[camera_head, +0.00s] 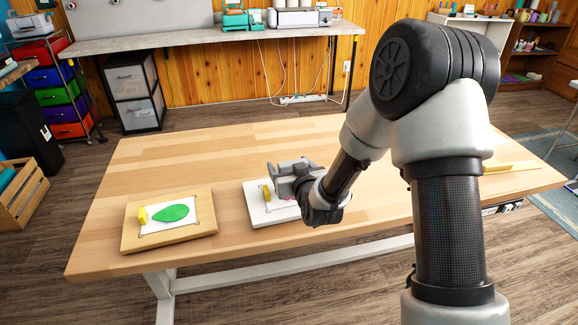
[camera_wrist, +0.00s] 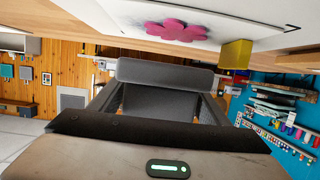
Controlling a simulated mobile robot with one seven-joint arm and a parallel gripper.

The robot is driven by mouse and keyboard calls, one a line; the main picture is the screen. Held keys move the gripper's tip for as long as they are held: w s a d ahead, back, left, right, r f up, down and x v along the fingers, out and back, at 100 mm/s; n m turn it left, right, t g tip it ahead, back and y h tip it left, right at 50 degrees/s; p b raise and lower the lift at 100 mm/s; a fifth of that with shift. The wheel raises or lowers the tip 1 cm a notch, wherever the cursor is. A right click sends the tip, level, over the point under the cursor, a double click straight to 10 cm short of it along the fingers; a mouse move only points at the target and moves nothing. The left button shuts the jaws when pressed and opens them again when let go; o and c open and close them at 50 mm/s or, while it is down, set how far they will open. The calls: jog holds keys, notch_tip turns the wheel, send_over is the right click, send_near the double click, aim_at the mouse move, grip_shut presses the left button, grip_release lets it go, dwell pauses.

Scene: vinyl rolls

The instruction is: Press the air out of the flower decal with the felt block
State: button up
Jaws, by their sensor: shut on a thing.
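The pink flower decal (camera_wrist: 178,31) lies on a white board in the wrist view. In the head view the white board (camera_head: 258,213) is on the table, and the flower is mostly hidden behind my gripper. My gripper (camera_head: 290,178) is over the right part of that board. It is shut on a grey block, which I take to be the felt block (camera_wrist: 165,75). The block spans between the fingers and appears apart from the decal in the wrist view. A yellow block (camera_wrist: 236,54) sits on the board beside the flower.
A yellow piece (camera_head: 512,167) lies at the table's right end. The table (camera_head: 180,160) behind the boards is clear.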

jog(key=shift+f, duration=0.1)
jog(key=shift+f+b, duration=1.7)
jog(key=shift+b, duration=0.2)
jog(key=shift+s, duration=0.1)
jog(key=shift+s+d+b, duration=0.3)
jog(key=shift+s, duration=0.5)
jog(key=shift+s+d+b, duration=0.3)
jog(key=shift+s, duration=0.45)
jog(key=shift+w+a+b, duration=0.25)
jog(key=shift+w+a, duration=0.15)
jog(key=shift+w, duration=0.7)
jog(key=shift+w+a+b, duration=0.3)
jog(key=shift+w+a, duration=0.05)
jog(key=shift+w, duration=0.7)
jog(key=shift+w+a+b, duration=0.25)
jog(key=shift+w+a, duration=0.15)
jog(key=shift+w, duration=0.7)
jog(key=shift+s, duration=0.15)
